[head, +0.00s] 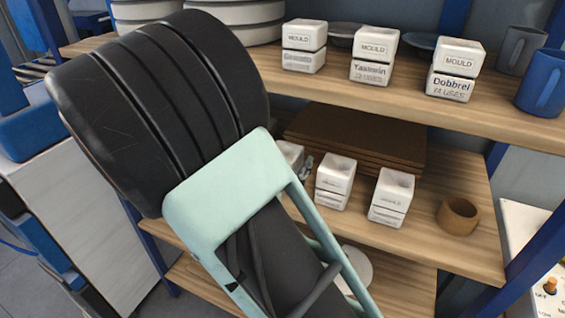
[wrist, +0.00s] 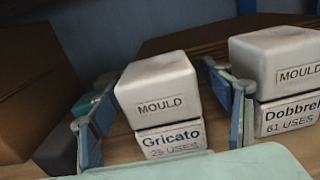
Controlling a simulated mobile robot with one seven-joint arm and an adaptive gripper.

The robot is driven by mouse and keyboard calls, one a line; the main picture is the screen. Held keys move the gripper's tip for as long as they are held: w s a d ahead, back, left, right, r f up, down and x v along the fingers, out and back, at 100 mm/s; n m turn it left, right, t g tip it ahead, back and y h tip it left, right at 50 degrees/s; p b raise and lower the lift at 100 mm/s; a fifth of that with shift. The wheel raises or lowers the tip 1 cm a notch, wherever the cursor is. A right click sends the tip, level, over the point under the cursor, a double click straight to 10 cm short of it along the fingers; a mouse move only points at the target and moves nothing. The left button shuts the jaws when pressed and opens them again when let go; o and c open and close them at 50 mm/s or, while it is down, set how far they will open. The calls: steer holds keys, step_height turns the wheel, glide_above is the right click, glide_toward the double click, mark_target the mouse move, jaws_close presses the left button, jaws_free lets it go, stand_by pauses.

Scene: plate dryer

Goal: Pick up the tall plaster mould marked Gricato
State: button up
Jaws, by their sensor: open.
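The plaster mould marked Gricato, 25 or so uses (wrist: 165,95), is a white two-part block with MOULD on its upper part. It stands upright on a wooden shelf in the wrist view. My gripper (wrist: 162,108) is open, with one finger left of this mould and the other in the gap at its right. Both fingers look apart from it. In the head view a partly hidden white mould (head: 290,153) shows behind my arm, with a finger beside it; its label is hidden there.
A mould marked Dobbrel, 61 uses (wrist: 283,70), stands close right of my right finger. Brown boards (head: 355,137) lie behind the row; a brown cup (head: 458,215) stands to the right. The upper shelf (head: 330,85) holds more moulds, including Yasmin (head: 372,58).

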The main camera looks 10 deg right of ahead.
steer(key=c, duration=1.8)
steer(key=shift+o, duration=0.2)
steer(key=shift+r, duration=0.2)
